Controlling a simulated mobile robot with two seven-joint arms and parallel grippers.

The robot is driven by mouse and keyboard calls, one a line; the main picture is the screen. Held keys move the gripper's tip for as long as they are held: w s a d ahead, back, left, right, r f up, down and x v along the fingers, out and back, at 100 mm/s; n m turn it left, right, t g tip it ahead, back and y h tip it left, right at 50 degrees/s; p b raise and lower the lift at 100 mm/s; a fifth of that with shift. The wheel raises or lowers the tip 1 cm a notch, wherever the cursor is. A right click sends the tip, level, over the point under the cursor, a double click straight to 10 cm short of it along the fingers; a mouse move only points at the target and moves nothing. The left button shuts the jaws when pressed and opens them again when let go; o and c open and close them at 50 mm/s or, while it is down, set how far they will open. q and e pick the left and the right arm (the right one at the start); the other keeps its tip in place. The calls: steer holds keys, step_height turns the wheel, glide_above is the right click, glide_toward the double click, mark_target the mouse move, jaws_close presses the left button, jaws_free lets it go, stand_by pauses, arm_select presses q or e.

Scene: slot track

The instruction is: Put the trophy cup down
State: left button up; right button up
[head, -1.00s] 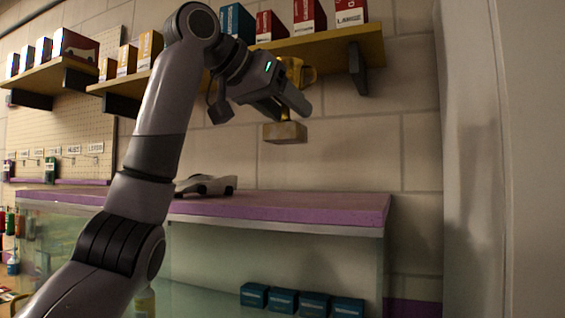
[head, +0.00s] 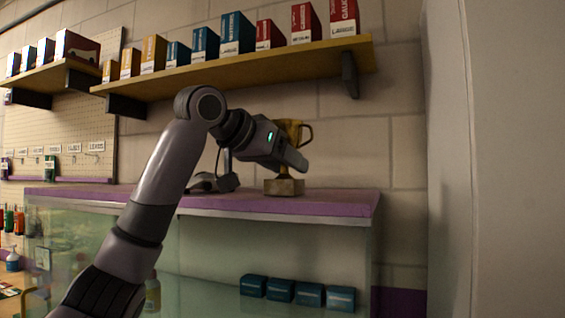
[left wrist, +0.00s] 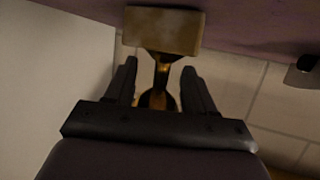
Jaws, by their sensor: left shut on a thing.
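The trophy cup (head: 284,187) is gold with a handle and a pale block base, and it is upright at the right part of the purple counter top (head: 330,204). Its base looks to be at the counter surface; I cannot tell whether it fully rests there. My left gripper (head: 300,165) is shut on the cup from the left and hides part of its body. In the left wrist view the cup's stem and base (left wrist: 163,30) show between and beyond the two fingers (left wrist: 158,85). My right gripper is not in view.
A yellow shelf (head: 250,67) with several boxes hangs above. Several teal boxes (head: 281,289) sit inside the glass case. The counter right of the cup is clear.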

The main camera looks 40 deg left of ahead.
arm_select(q)
steer(key=shift+w, duration=0.1)
steer(key=o, duration=1.3)
steer(key=shift+f, duration=0.1)
steer(key=shift+s+r, duration=0.25)
steer(key=shift+s, duration=0.1)
steer(key=b+v, duration=0.2)
steer(key=v, duration=0.9)
steer(key=shift+s+a, duration=0.1)
steer(key=shift+s, duration=0.1)
